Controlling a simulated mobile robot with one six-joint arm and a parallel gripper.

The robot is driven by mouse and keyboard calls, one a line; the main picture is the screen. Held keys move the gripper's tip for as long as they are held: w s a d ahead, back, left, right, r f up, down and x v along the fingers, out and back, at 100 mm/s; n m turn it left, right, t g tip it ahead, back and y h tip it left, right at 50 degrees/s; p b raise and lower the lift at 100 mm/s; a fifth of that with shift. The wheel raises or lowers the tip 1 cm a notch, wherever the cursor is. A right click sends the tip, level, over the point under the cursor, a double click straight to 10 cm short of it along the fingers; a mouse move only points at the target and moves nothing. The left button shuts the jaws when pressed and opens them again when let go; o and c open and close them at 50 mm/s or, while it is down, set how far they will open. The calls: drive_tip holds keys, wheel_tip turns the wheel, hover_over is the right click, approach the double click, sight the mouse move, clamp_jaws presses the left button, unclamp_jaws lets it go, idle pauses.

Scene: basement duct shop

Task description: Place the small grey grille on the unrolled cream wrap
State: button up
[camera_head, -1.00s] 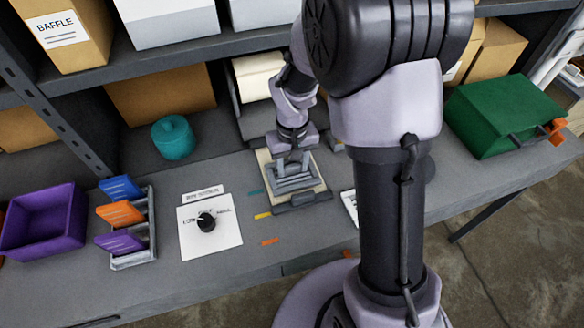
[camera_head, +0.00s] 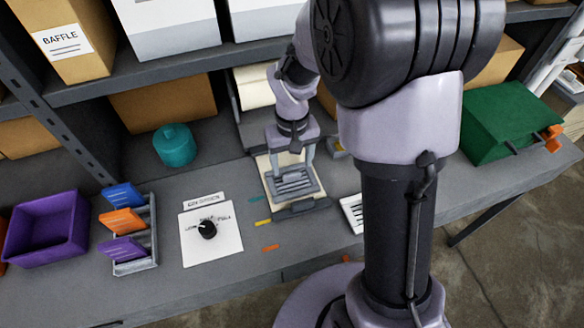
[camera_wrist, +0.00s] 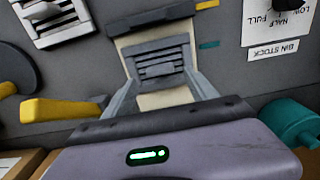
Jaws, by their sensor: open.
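The small grey grille (camera_head: 295,184), a slatted piece, lies on the unrolled cream wrap (camera_head: 264,174) on the bench. In the wrist view the grille (camera_wrist: 160,68) has cream wrap (camera_wrist: 165,99) showing in front of it and behind it. My gripper (camera_head: 291,165) is open above the wrap, its fingers spread to either side of the grille. In the wrist view my gripper (camera_wrist: 161,78) has a finger near each side of the grille; I cannot tell whether they touch it. A dark bar (camera_head: 301,208) crosses the wrap's front end.
A white slotted grille (camera_head: 353,212) lies to the right, partly hidden by my arm. The cream roll (camera_head: 255,88) is behind. A white dial card (camera_head: 211,234), rack of coloured plates (camera_head: 130,225), purple bin (camera_head: 46,228) and teal canister (camera_head: 175,145) stand left. A green box (camera_head: 505,122) is right.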

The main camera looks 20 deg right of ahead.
wheel_tip(320, 180, up, 7)
drive_tip(key=p, duration=0.2)
wheel_tip(320, 180, up, 7)
drive_tip(key=m+t, duration=0.1)
drive_tip(key=t, duration=0.1)
hover_over(292, 174)
drive_tip(key=s+a, duration=0.1)
drive_tip(key=s, duration=0.2)
drive_tip(key=s+a+r+m+t+y, duration=0.1)
drive_tip(key=s+r+t, duration=0.1)
drive_tip(key=s, duration=0.5)
drive_tip(key=s+a+r+m+t+y, duration=0.1)
drive_tip(key=s+a+r+m, duration=0.1)
drive_tip(key=s+r, duration=0.3)
drive_tip(key=shift+s+a+t, duration=0.25)
drive_tip(key=shift+s+t, duration=0.15)
drive_tip(key=shift+s, duration=0.75)
wheel_tip(292, 174, down, 10)
drive_tip(key=b, duration=1)
drive_tip(key=shift+b, duration=0.35)
drive_tip(key=shift+f, duration=0.1)
